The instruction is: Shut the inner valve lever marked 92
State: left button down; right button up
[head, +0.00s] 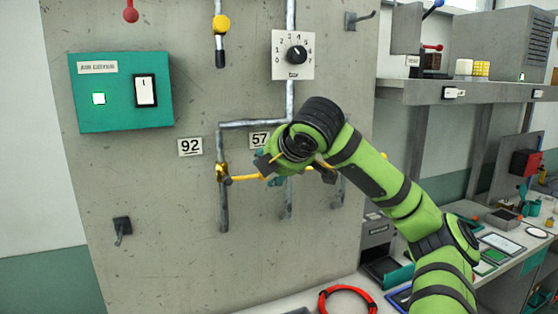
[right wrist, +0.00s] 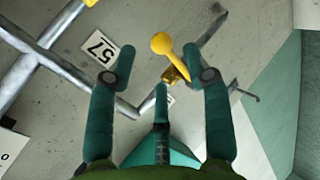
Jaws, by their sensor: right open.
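The lever marked 92 (head: 245,178) is yellow and lies roughly horizontal in the head view, crosswise to its vertical pipe. It points right from a brass valve (head: 221,173), below and right of the 92 label (head: 190,147). My right gripper (head: 269,172) is at the lever's free end, partly hidden by my own wrist. In the right wrist view, the lever's rounded yellow end (right wrist: 161,43) shows between the spread, teal fingers (right wrist: 157,62), with a visible gap on each side. The 92 label there is mostly hidden. My left gripper is not in view.
The 57 label (head: 259,139) and another yellow lever (head: 325,163) are close beside my right wrist. A dial (head: 293,55) is above and a teal switch box (head: 121,91) upper left. The wall below the pipes is clear.

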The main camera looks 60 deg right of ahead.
jog(key=v, duration=0.5)
jog(key=shift+s+a+r, duration=0.15)
jog(key=shift+s, duration=0.1)
